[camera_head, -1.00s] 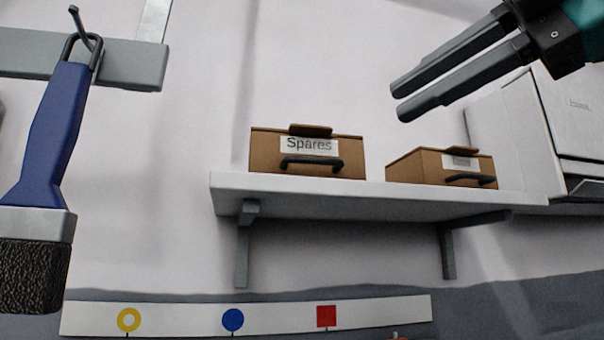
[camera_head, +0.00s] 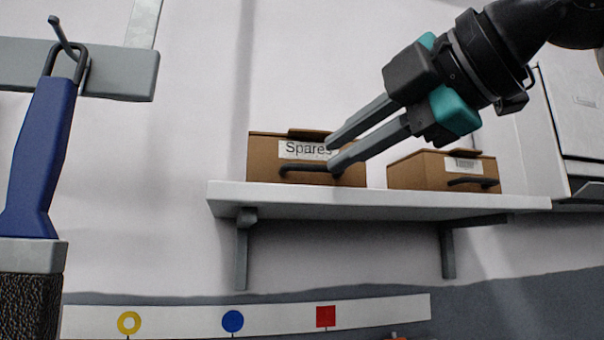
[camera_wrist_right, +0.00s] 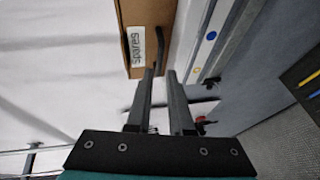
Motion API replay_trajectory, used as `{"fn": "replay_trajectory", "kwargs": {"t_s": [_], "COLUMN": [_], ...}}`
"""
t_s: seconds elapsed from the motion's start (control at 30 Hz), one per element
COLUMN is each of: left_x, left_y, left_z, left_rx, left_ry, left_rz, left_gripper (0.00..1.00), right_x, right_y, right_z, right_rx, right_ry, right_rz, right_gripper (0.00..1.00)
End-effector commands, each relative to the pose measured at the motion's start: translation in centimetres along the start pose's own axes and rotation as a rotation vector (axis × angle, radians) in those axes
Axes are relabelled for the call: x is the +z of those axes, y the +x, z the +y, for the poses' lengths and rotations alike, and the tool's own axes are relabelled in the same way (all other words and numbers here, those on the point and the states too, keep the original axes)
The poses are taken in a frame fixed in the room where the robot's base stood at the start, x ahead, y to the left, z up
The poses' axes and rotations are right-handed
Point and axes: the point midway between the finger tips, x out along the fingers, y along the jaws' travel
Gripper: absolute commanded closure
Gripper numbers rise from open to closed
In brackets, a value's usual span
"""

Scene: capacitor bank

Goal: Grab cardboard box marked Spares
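The cardboard box marked Spares (camera_head: 262,160) stands on the left part of the wall shelf. It has a white label and a black handle (camera_head: 300,168) on its front. My right gripper (camera_head: 331,157) comes in from the upper right, its fingers apart and empty. Its fingertips overlap the right part of the label and the handle's right end. In the right wrist view the box (camera_wrist_right: 142,15) lies beyond the fingertips (camera_wrist_right: 160,74), with the handle (camera_wrist_right: 160,45) roughly in line with the gap. I cannot tell whether they touch. My left gripper is not in view.
The white shelf (camera_head: 330,203) also carries a second cardboard box (camera_head: 415,172) on the right. A white cabinet (camera_head: 570,130) is at the far right. A blue-handled brush (camera_head: 45,150) hangs at the left. Wall space above the Spares box is clear.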

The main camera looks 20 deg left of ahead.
Motion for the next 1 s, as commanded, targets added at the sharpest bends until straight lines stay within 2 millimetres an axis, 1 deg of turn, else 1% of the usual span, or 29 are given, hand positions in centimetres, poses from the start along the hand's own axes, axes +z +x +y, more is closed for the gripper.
{"fn": "replay_trajectory", "kwargs": {"t_s": [0.03,0.1,0.23,0.33,0.57,0.73,0.77,1.0], "left_x": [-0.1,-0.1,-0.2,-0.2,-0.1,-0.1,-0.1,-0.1], "left_y": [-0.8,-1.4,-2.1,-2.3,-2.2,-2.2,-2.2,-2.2], "left_z": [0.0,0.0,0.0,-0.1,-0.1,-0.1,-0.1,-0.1], "left_rx": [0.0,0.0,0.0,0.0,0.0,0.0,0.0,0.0], "left_ry": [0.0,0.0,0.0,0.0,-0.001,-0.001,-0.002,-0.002], "left_rz": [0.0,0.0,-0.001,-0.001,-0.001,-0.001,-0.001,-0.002], "left_gripper": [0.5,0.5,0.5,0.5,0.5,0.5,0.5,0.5], "right_x": [-0.2,-0.4,-0.4,-0.5,-0.4,-0.4,-0.4,-0.4], "right_y": [0.7,1.7,3.4,4.0,4.2,4.2,4.2,4.1], "right_z": [0.3,0.3,0.3,0.2,0.1,0.1,0.1,0.1], "right_rx": [-0.003,-0.004,-0.003,0.0,0.0,0.0,0.0,0.0], "right_ry": [0.0,0.0,0.002,0.001,0.001,0.001,0.001,0.0], "right_rz": [0.002,0.002,0.001,0.002,0.001,0.001,0.001,0.0], "right_gripper": [0.8,0.8,0.8,0.8,0.8,0.98,1.0,1.0]}}
